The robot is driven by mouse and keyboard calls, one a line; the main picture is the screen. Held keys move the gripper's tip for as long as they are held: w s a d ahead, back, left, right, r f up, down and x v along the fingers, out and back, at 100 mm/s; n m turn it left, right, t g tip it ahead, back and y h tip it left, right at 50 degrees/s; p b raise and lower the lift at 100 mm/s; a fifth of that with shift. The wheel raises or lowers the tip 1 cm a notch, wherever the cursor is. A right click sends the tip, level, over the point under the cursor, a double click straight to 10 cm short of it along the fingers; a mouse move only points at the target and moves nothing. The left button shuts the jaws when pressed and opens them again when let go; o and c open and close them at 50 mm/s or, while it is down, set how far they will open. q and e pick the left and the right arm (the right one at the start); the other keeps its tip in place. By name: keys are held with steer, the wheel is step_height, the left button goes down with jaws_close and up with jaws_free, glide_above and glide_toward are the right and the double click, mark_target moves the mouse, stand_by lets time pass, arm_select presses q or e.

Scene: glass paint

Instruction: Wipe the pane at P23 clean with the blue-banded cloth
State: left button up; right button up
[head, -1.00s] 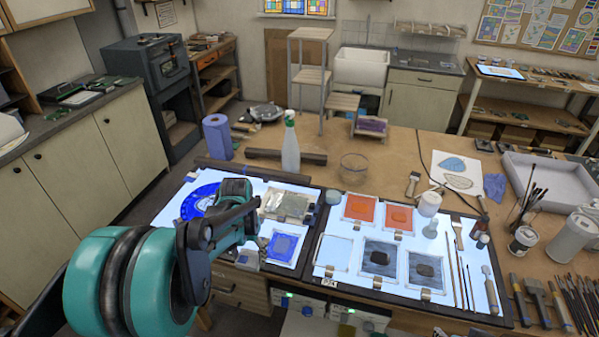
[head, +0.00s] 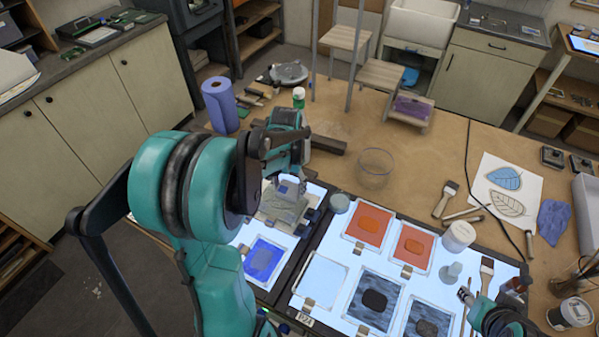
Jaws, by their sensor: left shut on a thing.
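My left gripper (head: 289,178) is shut on a pale, small bundle of cloth (head: 291,189), mostly hidden by the fingers; its band is hard to make out. It is over the grey-green smeared pane (head: 283,209) on the left light panel; whether cloth and glass touch I cannot tell. A blue-painted pane (head: 264,259) lies just below. On the right panel are two orange panes (head: 368,227) (head: 412,248), a clear pane (head: 322,281) and two dark grey panes (head: 373,299) (head: 428,321). The pane labels are too small to read. My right gripper (head: 466,294) shows at the lower right, its jaw opening unclear.
A blue paper roll (head: 220,106), a spray bottle (head: 299,97) partly hidden by my arm, and a glass bowl (head: 375,168) stand behind the panels.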

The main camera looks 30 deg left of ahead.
mark_target(285, 200)
arm_select(q)
steer(key=shift+w+f+b, duration=0.1)
steer(key=shift+f+b, duration=0.2)
steer(key=shift+f, duration=0.15)
steer(key=f+b, duration=0.3)
steer(key=f, duration=0.1)
steer(key=shift+s, duration=0.25)
steer(key=shift+s+r+p, duration=0.2)
steer(key=shift+s+p, duration=0.2)
steer(key=shift+s, duration=0.6)
steer(key=a, duration=0.4)
steer(key=shift+s+a, duration=0.3)
steer(key=shift+a, duration=0.1)
steer(key=shift+s+d+f+b, duration=0.1)
steer(key=shift+b, duration=0.35)
steer(key=shift+f, duration=0.1)
steer(key=shift+f+b, duration=0.15)
steer(key=shift+b, duration=0.2)
steer(key=shift+f, duration=0.3)
